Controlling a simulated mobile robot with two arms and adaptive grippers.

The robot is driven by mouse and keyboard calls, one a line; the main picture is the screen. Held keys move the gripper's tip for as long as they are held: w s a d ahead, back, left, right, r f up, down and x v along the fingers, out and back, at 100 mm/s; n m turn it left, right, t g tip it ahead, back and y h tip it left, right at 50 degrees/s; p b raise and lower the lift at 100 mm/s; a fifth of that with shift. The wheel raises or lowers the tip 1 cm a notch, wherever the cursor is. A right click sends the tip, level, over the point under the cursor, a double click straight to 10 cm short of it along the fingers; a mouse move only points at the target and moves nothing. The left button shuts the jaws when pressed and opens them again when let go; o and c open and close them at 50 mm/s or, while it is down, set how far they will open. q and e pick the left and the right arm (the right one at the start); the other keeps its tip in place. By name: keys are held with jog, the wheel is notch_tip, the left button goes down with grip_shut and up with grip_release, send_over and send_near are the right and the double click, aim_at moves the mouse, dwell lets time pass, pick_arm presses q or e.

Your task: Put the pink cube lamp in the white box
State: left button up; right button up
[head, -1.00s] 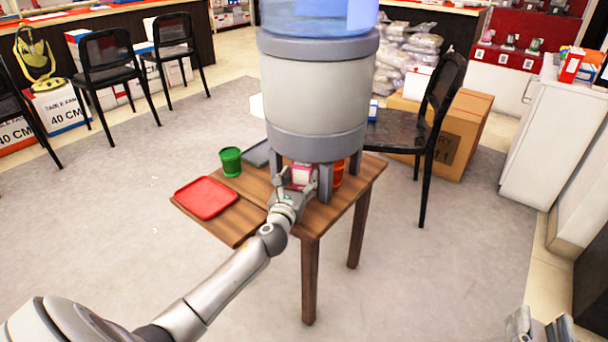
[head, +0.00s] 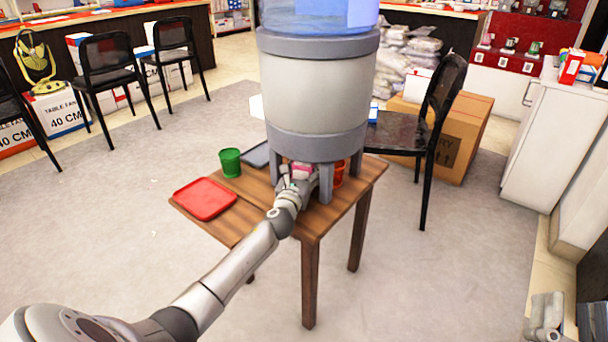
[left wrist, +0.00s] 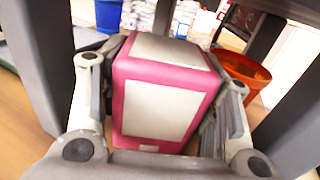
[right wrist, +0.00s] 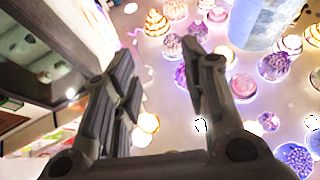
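The pink cube lamp (head: 301,171), pink with pale panels, is under the water dispenser on the wooden table. My left gripper (head: 292,187) reaches in from the front. In the left wrist view the lamp (left wrist: 165,95) sits between the fingers, close to the palm, with a pad close along each side. Whether the pads press on it I cannot tell. My right gripper (head: 545,318) is low at the right, far from the table; its wrist view shows its fingers (right wrist: 160,75) apart and empty. A white object (head: 257,106) is part-hidden behind the dispenser; whether it is the white box I cannot tell.
The dispenser (head: 315,90) stands on grey legs around my left gripper. A red tray (head: 205,199), green cup (head: 230,162) and orange-red container (head: 339,174) share the table (head: 250,218). A black chair (head: 400,132) and cardboard box (head: 462,135) stand behind it. Floor at left is clear.

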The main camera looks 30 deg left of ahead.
aim_at(296, 175)
pick_arm(q)
jog(key=c, duration=0.6)
jog(key=shift+o, duration=0.2)
jog(key=shift+r, duration=0.15)
pick_arm(e)
jog(key=shift+w+f, duration=0.1)
jog(key=shift+w, duration=0.05)
